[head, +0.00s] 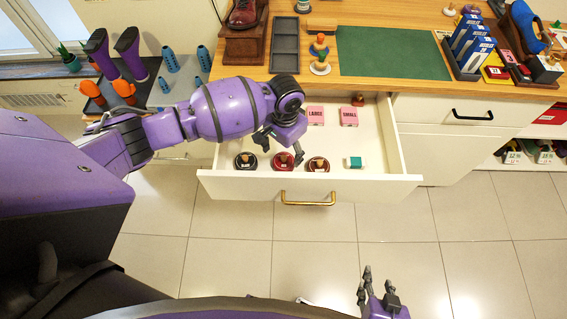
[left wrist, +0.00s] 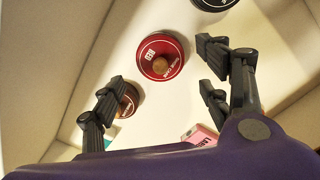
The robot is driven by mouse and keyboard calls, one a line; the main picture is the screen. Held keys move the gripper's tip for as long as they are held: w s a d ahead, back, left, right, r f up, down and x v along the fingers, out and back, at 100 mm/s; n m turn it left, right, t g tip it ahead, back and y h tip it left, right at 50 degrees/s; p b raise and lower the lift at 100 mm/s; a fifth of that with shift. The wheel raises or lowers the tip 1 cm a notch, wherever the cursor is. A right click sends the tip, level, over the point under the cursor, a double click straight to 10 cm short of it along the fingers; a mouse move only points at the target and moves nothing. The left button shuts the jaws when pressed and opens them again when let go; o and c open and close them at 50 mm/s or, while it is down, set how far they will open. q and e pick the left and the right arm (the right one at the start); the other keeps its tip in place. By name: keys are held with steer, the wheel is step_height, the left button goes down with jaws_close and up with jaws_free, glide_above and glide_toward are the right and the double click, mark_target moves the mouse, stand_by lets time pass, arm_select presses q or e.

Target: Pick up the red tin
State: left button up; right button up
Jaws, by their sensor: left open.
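The red tin (head: 283,161) is round, with a brown knob on its lid. It stands in the open white drawer near its front wall, between a black tin (head: 245,161) and a brown tin (head: 318,165). My left gripper (head: 280,147) is over the drawer just behind the red tin, open and empty. In the left wrist view the red tin (left wrist: 172,45) shows beyond and between the spread fingers (left wrist: 160,85), apart from them. The brown tin is partly hidden by one finger there. My right gripper (head: 378,287) is low over the floor, its fingers apart and empty.

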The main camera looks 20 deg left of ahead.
mark_target(285, 158)
arm_select(q)
step_height(285, 158, down, 4)
steer(key=shift+s+f, duration=0.15)
steer(key=shift+c, duration=0.5)
steer(key=shift+d, duration=0.1)
steer(key=c, duration=1.1)
